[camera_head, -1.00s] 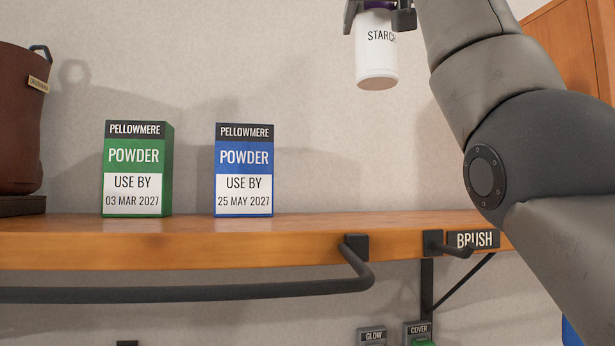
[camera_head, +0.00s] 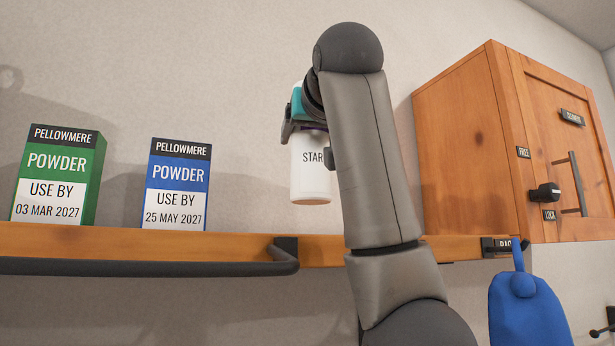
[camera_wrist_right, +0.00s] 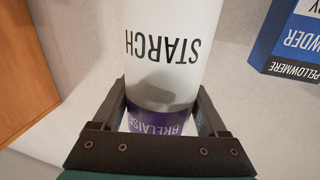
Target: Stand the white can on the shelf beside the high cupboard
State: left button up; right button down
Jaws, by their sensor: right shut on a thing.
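The white can (camera_head: 311,172), marked STARCH with a purple band at its top, is upright above the wooden shelf (camera_head: 150,243). My right gripper (camera_head: 303,128) is shut on the can's upper end; my forearm hides the can's right side. In the right wrist view, the gripper's fingers (camera_wrist_right: 160,120) flank the purple band of the can (camera_wrist_right: 170,50). The can's base shows above the shelf's front edge, with wall visible between. The high wooden cupboard (camera_head: 468,150) is to the right, its door closed. My left gripper is not in view.
A green powder box (camera_head: 58,175) and a blue powder box (camera_head: 177,185) stand on the shelf to the left. A dark rail (camera_head: 150,268) runs along the shelf front. A blue bag-like thing (camera_head: 525,305) hangs below the cupboard. Shelf between blue box and can looks clear.

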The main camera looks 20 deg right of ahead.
aim_at(315, 152)
jog(key=shift+f, duration=0.5)
jog(key=shift+s+f+b, duration=0.1)
jog(key=shift+f+b, duration=0.5)
jog(key=shift+f, duration=1.2)
jog(key=shift+f, duration=0.1)
grip_release()
jog(key=s, duration=0.2)
jog(key=s+a+b, duration=0.1)
jog(key=s, duration=0.2)
jog(key=s+b, duration=0.1)
jog(key=s, duration=0.2)
jog(key=shift+s+a, duration=0.15)
jog(key=shift+a, duration=0.05)
jog(key=shift+s+a+f+b, duration=0.15)
jog(key=shift+s+b, duration=0.7)
jog(key=shift+b, duration=0.2)
jog(key=shift+s+b, duration=0.4)
jog(key=shift+b, duration=0.3)
jog(key=shift+s+a+r+b, duration=0.15)
jog(key=shift+s+r+b, duration=0.05)
jog(key=shift+s+b, duration=0.3)
